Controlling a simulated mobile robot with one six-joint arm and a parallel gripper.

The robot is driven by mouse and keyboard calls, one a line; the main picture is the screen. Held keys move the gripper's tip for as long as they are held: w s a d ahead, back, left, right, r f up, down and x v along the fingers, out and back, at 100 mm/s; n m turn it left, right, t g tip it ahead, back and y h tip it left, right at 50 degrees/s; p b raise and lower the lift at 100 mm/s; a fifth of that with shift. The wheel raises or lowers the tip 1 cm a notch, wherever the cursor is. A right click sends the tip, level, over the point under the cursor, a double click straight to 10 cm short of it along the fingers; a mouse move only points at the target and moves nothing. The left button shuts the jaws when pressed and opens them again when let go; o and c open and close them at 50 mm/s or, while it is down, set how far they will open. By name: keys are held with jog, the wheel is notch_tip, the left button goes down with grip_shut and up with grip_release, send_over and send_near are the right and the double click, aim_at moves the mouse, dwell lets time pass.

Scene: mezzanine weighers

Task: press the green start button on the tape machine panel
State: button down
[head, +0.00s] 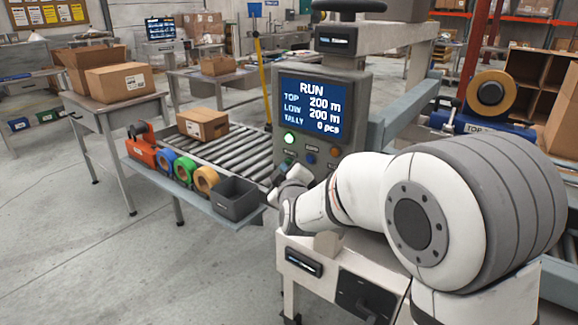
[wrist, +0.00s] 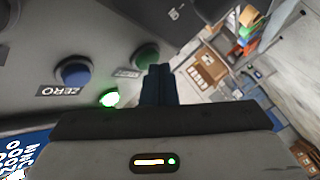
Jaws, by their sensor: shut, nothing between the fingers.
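The tape machine panel (head: 330,85) is grey, and its blue screen (head: 316,105) reads RUN, TOP 200 m, LOW 200 m, TALLY 0 pcs. The green start button (wrist: 147,52) shows in the wrist view, round and dark green, its label partly hidden. My gripper (wrist: 158,68) is shut and empty, its dark fingertips beside the button's right and lower edge in the picture. I cannot tell whether they touch it. In the head view my wrist is low in front of the panel, and the fingertips are hard to make out.
A lit green lamp (wrist: 109,98) and a blue ZERO button (wrist: 72,73) sit near the start button. A roller conveyor (head: 225,152) with a carton (head: 203,124) runs left of the panel. Tape rolls and a grey bin (head: 236,198) stand on its side shelf.

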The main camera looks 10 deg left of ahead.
jog(key=shift+s+a, duration=0.2)
jog(key=shift+s, duration=0.35)
jog(key=shift+s+a, duration=0.35)
jog(key=shift+s, duration=0.45)
jog(key=shift+s+a, duration=0.3)
jog(key=shift+s, duration=0.45)
jog(key=shift+s+a, duration=0.35)
jog(key=shift+s, duration=0.45)
